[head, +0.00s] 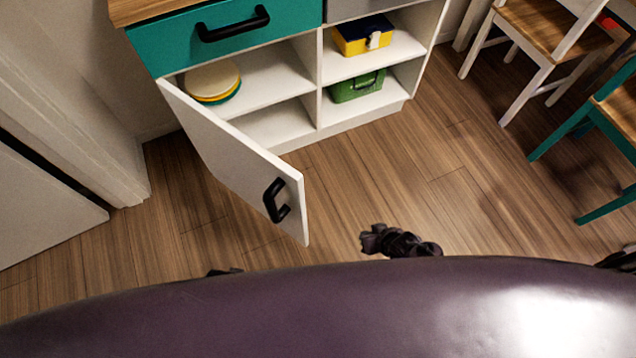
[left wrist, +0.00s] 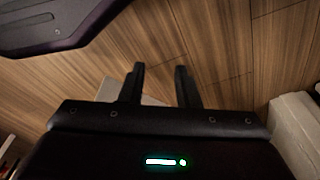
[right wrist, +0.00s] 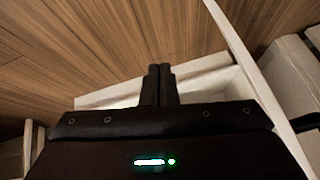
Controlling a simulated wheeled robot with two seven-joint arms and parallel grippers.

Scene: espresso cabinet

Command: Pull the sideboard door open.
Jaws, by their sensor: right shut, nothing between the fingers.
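The white sideboard door (head: 232,155) stands wide open, swung out from the left side of the sideboard (head: 318,70). Its black handle (head: 276,200) is near the door's free edge. My right gripper (head: 368,240) is to the right of the door, apart from the handle, and empty. In the right wrist view its fingers (right wrist: 159,72) are together, with the door (right wrist: 250,70) to their right. My left gripper (left wrist: 159,72) shows in the left wrist view with its fingers apart over the floor and nothing between them.
The shelves hold a stack of plates (head: 213,82), a yellow and blue box (head: 362,36) and a green case (head: 357,86). A teal drawer (head: 230,35) is above the open door. Chairs (head: 535,45) stand at the right. The floor (head: 430,165) before the sideboard is clear.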

